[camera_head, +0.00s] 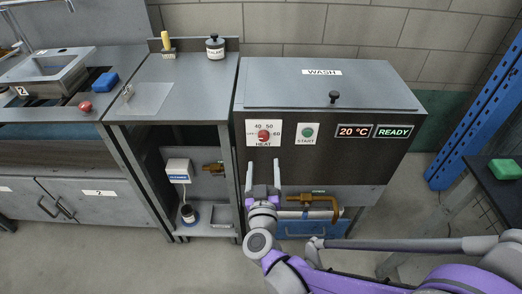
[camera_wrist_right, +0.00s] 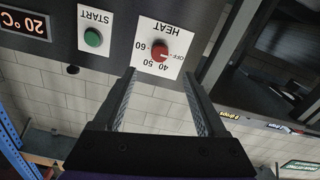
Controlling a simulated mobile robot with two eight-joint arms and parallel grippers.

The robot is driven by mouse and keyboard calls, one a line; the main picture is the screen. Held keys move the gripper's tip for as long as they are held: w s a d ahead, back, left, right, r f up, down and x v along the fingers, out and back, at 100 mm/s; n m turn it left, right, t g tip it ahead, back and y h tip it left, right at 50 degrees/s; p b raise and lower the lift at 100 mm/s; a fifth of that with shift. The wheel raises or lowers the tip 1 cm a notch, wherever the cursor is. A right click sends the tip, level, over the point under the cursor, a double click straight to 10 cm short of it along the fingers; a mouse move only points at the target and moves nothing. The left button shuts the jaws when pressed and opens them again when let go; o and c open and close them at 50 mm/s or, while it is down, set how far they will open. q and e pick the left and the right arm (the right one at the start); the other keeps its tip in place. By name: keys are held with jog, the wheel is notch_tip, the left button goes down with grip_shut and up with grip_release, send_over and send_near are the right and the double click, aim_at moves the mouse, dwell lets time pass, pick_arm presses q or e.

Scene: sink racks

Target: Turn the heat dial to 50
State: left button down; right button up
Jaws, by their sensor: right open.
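The heat dial (camera_head: 264,135) is a red knob on a white plate marked 40, 50, 60 and HEAT, on the front of the wash machine (camera_head: 385,153). In the right wrist view the dial (camera_wrist_right: 159,50) appears upside down, with OFF, 40, 50 and 60 around it. Its pointer is too small to read surely. My right gripper (camera_head: 263,162) is open and empty, its fingers pointing up just below the dial plate. In the wrist view its fingertips (camera_wrist_right: 158,73) lie either side of the dial's line, apart from the knob. My left gripper is not in view.
A green START button (camera_head: 308,132) sits right of the dial. The display (camera_head: 354,132) reads 20 °C, beside a READY sign (camera_head: 394,132). A brass pipe (camera_head: 315,199) and blue drawer (camera_head: 308,228) lie below. A grey counter (camera_head: 187,85) stands left.

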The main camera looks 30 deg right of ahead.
aim_at(264, 138)
jog(key=b+x, duration=0.1)
jog(key=x, duration=0.9)
jog(key=shift+w, duration=0.15)
grip_shut()
